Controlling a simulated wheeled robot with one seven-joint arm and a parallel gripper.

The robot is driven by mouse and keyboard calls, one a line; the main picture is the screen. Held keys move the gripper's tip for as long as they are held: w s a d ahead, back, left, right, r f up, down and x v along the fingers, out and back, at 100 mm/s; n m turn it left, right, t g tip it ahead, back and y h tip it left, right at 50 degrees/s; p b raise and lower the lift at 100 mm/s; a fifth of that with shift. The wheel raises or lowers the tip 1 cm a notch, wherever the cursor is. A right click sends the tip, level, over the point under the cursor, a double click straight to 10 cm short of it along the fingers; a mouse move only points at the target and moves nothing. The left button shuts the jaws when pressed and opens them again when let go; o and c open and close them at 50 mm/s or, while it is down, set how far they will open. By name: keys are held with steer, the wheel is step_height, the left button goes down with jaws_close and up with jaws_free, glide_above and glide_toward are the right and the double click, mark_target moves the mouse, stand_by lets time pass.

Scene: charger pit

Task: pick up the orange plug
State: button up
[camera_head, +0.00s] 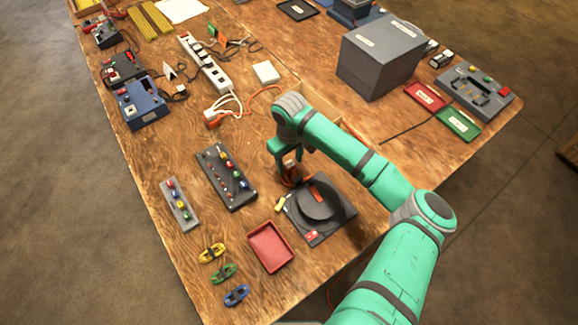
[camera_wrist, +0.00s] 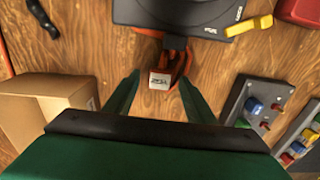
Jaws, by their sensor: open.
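A small orange piece with a white labelled face, which looks like the orange plug (camera_wrist: 160,80), shows in the wrist view between and beyond my fingertips. Orange cord or casing shows around it, beside the black plate. My gripper (camera_wrist: 158,88) is open, with one green finger on either side of this piece in the picture. I cannot tell whether either finger touches it. In the head view my gripper (camera_head: 286,160) points down at the far left corner of the black plate, and hides most of the plug.
The black plate (camera_head: 334,222) with a round disc lies right beside my gripper. A dark strip of coloured knobs (camera_head: 234,190) stands to the left. A cardboard box (camera_wrist: 42,88) is close by in the wrist view. A red tray (camera_head: 270,246) lies nearer the front edge.

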mark_target(289, 165)
steer(key=c, duration=1.2)
steer(key=shift+r, duration=0.45)
steer(key=r, duration=0.2)
steer(key=shift+s+r, duration=0.25)
steer(key=shift+r, duration=0.1)
steer(key=s+d+r, duration=0.1)
steer(key=s+r, duration=0.2)
steer(key=s, duration=0.1)
steer(key=s+r, duration=0.3)
steer(key=s, duration=0.2)
steer(key=s+d+r, duration=0.1)
steer(key=s+r, duration=0.2)
steer(key=s, duration=0.1)
steer(key=shift+s+d+r, duration=0.15)
steer(key=shift+d, duration=0.15)
